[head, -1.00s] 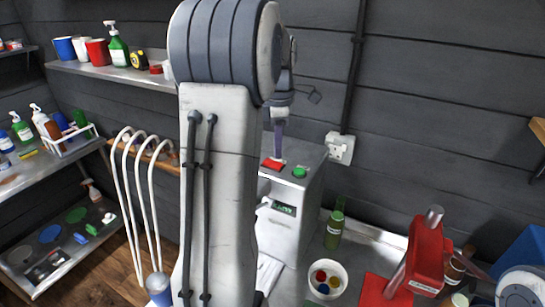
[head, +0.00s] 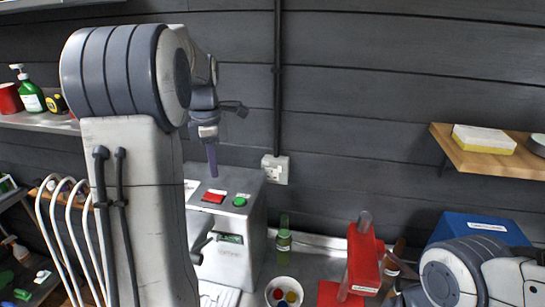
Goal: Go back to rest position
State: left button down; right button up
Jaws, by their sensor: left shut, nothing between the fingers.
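My left arm rises in the left half of the head view, with its gripper (head: 212,160) pointing down. The gripper is shut and empty. It hangs in front of the wall, above the white machine (head: 225,262) with a red button (head: 214,196) and a green button (head: 240,201). A gap shows between the fingertips and the machine top. Part of my right arm shows at the lower right; its gripper is not in view.
A green bottle (head: 284,246), a white bowl (head: 284,293) with coloured pieces and a red device (head: 364,262) stand on the counter. A blue box (head: 480,228) is behind my right arm. A wooden shelf (head: 479,157) holds a yellow-and-white block (head: 484,139). White curved pipes (head: 70,215) stand left.

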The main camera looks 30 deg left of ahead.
pick_arm(q)
jog(key=s+d+f+m+b, duration=0.2)
jog(key=d+f+m+b, duration=0.2)
jog(key=d+f+m, duration=0.55)
jog(key=s+d+f+m+b, duration=0.3)
jog(key=d+m, duration=0.4)
jog(key=d, duration=0.7)
jog(key=s+d+f+m+b, duration=0.3)
jog(key=s+d+f+m, duration=0.2)
jog(key=s+m, duration=0.3)
jog(key=s+d+f+m+h+b, duration=0.1)
jog(key=s+d+f+m+b, duration=0.3)
jog(key=s+m, duration=0.4)
jog(key=shift+d+f+m+b, duration=0.3)
jog(key=shift+d+f+m, duration=0.25)
jog(key=shift+d+m, duration=0.25)
jog(key=shift+s, duration=0.1)
